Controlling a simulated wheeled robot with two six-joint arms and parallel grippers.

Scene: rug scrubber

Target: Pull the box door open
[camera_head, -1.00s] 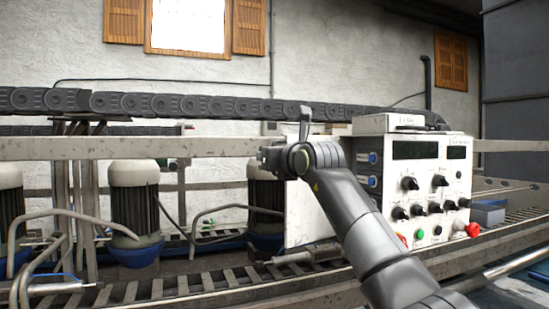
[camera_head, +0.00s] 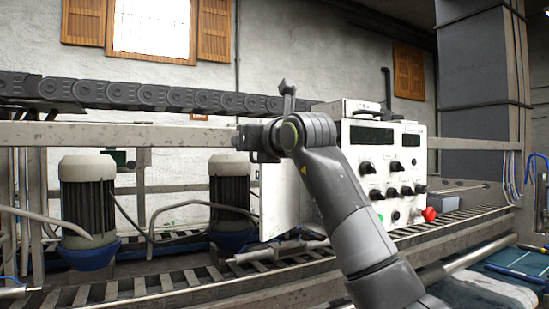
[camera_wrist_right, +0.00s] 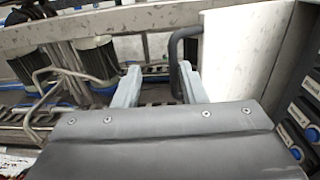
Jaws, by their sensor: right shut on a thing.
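The white control box (camera_head: 388,165) stands right of centre in the head view, with knobs and dark displays on its front. Its white door (camera_head: 279,200) stands open at the box's left side, partly behind my right arm. The door also shows in the right wrist view (camera_wrist_right: 245,50), with blue switches of the box (camera_wrist_right: 297,112) to its right. My right gripper (camera_head: 246,143) is at the door's upper left. My left gripper is out of view.
A metal rail (camera_head: 120,135) and a black chain (camera_head: 150,98) run behind the door. Motors (camera_head: 88,205) stand to the left. A slatted conveyor (camera_head: 130,287) runs below. A flat device (camera_head: 360,106) lies on the box. A grey pillar (camera_head: 470,100) stands at the right.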

